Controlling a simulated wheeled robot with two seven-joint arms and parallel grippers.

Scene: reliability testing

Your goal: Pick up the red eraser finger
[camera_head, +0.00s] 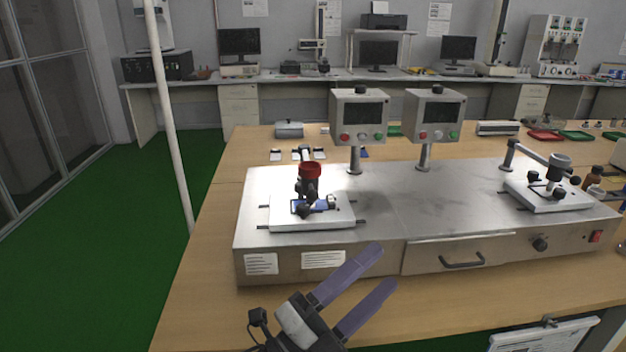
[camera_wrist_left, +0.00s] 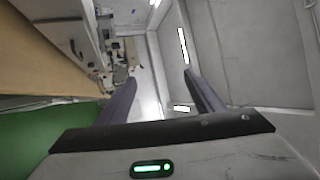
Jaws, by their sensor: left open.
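A red round part (camera_head: 310,170), which looks like the red eraser finger, sits on top of the dark fixture of the left test station. That station has a white plate (camera_head: 290,222) with a small blue item (camera_head: 312,206) under the fixture. My left gripper (camera_head: 383,266) is open and empty in front of the metal machine, below and to the right of the red part and apart from it. In the left wrist view its two purple fingers (camera_wrist_left: 160,78) are spread with nothing between them, and no red part shows there. My right gripper is not in view.
A second station (camera_head: 545,193) is at the right. A white pole (camera_head: 170,120) stands left of the table.

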